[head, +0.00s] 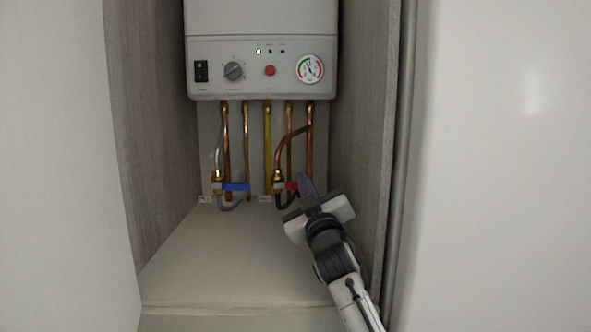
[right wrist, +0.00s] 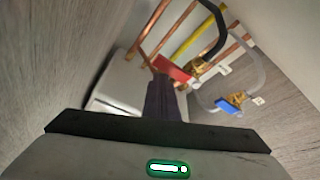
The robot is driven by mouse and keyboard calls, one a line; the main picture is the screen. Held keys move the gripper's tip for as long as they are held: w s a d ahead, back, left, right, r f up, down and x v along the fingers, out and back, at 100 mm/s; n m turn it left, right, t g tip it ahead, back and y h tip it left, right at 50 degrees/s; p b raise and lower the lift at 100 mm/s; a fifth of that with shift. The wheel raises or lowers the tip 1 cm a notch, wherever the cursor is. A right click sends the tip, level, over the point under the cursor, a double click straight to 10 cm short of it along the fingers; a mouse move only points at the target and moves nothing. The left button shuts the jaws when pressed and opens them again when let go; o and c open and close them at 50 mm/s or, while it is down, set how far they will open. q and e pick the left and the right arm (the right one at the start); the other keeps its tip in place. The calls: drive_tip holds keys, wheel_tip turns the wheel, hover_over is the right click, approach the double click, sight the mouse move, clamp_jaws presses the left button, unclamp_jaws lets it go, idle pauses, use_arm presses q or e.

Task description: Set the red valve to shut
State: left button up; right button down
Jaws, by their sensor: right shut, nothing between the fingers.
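The red valve (head: 291,186) is a short red lever on a brass body, low on the copper pipes under the boiler. Its lever lies roughly crosswise to the upright pipes, and its right end is partly hidden by my gripper in the head view. In the right wrist view the red lever (right wrist: 172,68) shows just beyond my fingertips. My right gripper (head: 304,181) is shut and empty, with its dark purple fingers (right wrist: 160,88) at or very close to the lever's right end. I cannot tell whether they touch. My left gripper is not in view.
A blue-levered valve (head: 236,186) sits left of the red one. A grey hose loops below it, a black hose below the red valve. The boiler (head: 262,70) hangs above. Wood-grain side walls (head: 364,110) close in the niche; its shelf (head: 230,260) is clear.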

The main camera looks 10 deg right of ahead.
drive_tip(key=shift+d+f, duration=0.1)
drive_tip(key=shift+f, duration=0.25)
